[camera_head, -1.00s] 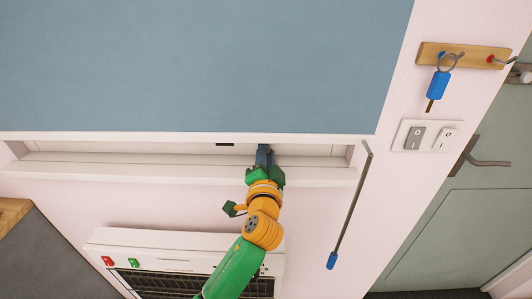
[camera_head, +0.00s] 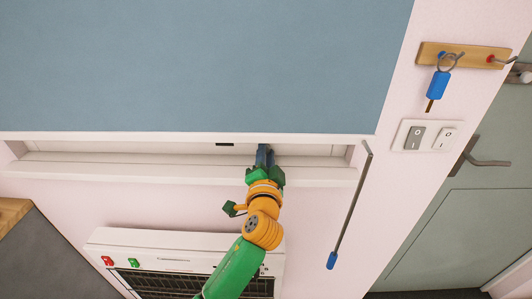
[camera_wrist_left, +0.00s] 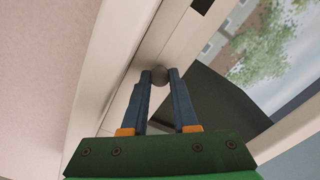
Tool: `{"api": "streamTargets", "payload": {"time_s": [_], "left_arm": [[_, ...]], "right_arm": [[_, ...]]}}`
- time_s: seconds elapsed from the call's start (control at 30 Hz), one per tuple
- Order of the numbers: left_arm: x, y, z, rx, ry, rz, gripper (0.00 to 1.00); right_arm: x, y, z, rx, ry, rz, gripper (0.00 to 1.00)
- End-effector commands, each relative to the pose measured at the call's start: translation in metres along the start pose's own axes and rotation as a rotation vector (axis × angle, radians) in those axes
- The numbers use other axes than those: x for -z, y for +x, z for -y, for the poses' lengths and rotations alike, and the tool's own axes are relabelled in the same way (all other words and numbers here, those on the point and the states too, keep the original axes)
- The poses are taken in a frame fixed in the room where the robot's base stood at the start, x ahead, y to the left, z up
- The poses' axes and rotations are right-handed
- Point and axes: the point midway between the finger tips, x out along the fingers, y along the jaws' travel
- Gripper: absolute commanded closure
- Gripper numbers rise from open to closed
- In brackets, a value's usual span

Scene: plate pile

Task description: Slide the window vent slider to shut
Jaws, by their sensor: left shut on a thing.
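The window vent slider shows as a small round grey knob (camera_wrist_left: 157,74) on the white window frame in the left wrist view. My left gripper (camera_wrist_left: 158,76) is shut on this knob, with one blue finger on each side of it. In the head view, my left gripper (camera_head: 264,152) reaches up to the window frame (camera_head: 110,158) just under the blue blind (camera_head: 200,65). The knob is hidden there by the fingers and the blind's lower edge. A small dark slot (camera_head: 225,144) shows in the frame left of the gripper. My right gripper is not in view.
A white heater (camera_head: 110,238) is below the sill, partly behind my left arm. A grey rod with a blue end (camera_head: 332,260) hangs right of the window. Light switches (camera_head: 427,136) and a key rack (camera_head: 465,55) are farther right, beside a green door (camera_head: 480,210).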

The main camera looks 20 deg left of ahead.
Motion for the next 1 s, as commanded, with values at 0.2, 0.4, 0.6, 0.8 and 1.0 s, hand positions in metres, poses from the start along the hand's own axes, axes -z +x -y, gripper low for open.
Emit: {"api": "streamTargets", "payload": {"time_s": [0.2,0.4,0.6,0.8,1.0], "left_arm": [[0.001,0.0,0.001,0.002,0.0,-0.002,1.0],[-0.008,0.0,0.01,0.002,0.001,0.001,1.0],[-0.036,0.0,0.03,0.002,0.002,0.002,1.0],[-0.044,0.0,0.034,0.004,0.001,0.001,1.0],[-0.044,0.0,0.034,0.005,0.001,0.0,0.65]], "right_arm": [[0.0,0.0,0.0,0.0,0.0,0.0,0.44],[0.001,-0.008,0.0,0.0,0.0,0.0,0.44],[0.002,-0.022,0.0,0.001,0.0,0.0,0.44],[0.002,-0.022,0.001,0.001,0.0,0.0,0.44],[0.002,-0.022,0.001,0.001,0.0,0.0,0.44]]}}
